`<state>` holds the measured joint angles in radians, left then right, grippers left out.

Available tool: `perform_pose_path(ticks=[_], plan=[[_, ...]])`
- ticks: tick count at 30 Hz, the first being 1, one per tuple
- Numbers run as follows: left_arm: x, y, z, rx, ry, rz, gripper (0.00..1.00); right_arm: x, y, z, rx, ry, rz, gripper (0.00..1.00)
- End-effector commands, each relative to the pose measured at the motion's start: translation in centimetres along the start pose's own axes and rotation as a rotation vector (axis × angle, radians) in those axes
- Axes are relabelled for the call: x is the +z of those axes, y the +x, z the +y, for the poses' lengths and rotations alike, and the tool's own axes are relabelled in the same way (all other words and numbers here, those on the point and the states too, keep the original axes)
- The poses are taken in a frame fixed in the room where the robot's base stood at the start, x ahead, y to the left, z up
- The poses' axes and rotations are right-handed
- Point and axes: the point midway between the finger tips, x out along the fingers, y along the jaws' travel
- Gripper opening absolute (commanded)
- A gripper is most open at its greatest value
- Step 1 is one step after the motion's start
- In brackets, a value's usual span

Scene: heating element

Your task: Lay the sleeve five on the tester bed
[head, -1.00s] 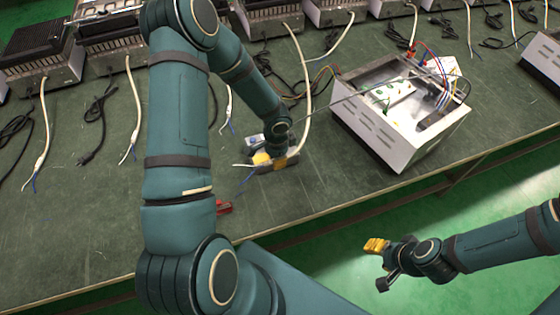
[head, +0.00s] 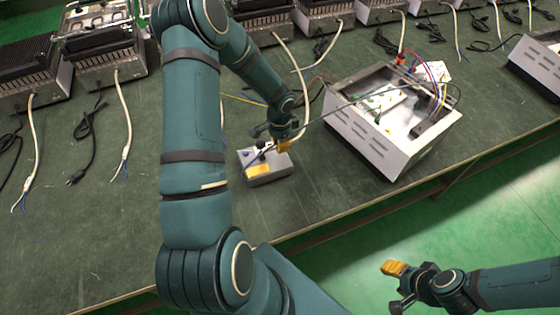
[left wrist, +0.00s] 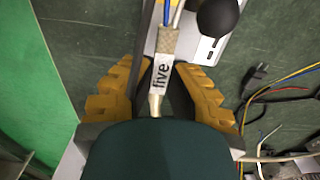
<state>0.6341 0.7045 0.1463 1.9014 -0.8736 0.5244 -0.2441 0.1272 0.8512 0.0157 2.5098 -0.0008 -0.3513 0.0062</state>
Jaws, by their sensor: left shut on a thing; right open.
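My left gripper (head: 285,144) is above the far right edge of a small grey box (head: 270,178) with a yellow patch, seemingly the tester. In the left wrist view the yellow fingers (left wrist: 160,92) are closed around a white sleeve (left wrist: 161,76) printed "five", on a cord with blue and white wires at its far end. A black knob (left wrist: 218,16) on the grey box shows just beyond the sleeve. I cannot tell whether the sleeve touches the box. My right gripper (head: 394,270) is open and empty over the green floor, off the bench.
An open white metal housing (head: 385,147) with coloured wires stands right of the grey box. Several heaters (head: 105,52) with loose cords line the back of the green bench (head: 110,230). My left arm crosses the middle of the view.

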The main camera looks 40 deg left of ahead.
Motion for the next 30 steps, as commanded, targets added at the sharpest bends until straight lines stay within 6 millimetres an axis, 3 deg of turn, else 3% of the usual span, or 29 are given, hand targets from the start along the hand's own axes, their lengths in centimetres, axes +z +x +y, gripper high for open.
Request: perform_pose_path(ticks=[1,4,14,19,30], plan=[[0.1,1.6,0.1,0.003,0.0,-0.002,0.0,0.1,0.4,0.2,0.0,-0.001,-0.003,0.47],[0.0,3.4,0.1,0.002,0.0,-0.001,0.0,0.3,0.8,0.3,0.0,-0.002,-0.006,0.47],[0.0,6.0,0.0,-0.001,0.001,0.0,0.0,0.3,1.2,0.5,-0.001,-0.002,-0.005,0.47],[0.0,8.4,0.0,0.001,0.001,-0.002,0.0,0.2,1.8,0.7,0.0,-0.003,-0.002,0.47],[0.0,9.0,0.0,-0.001,0.0,0.0,0.0,0.2,1.9,0.7,0.0,-0.003,-0.001,0.47]])
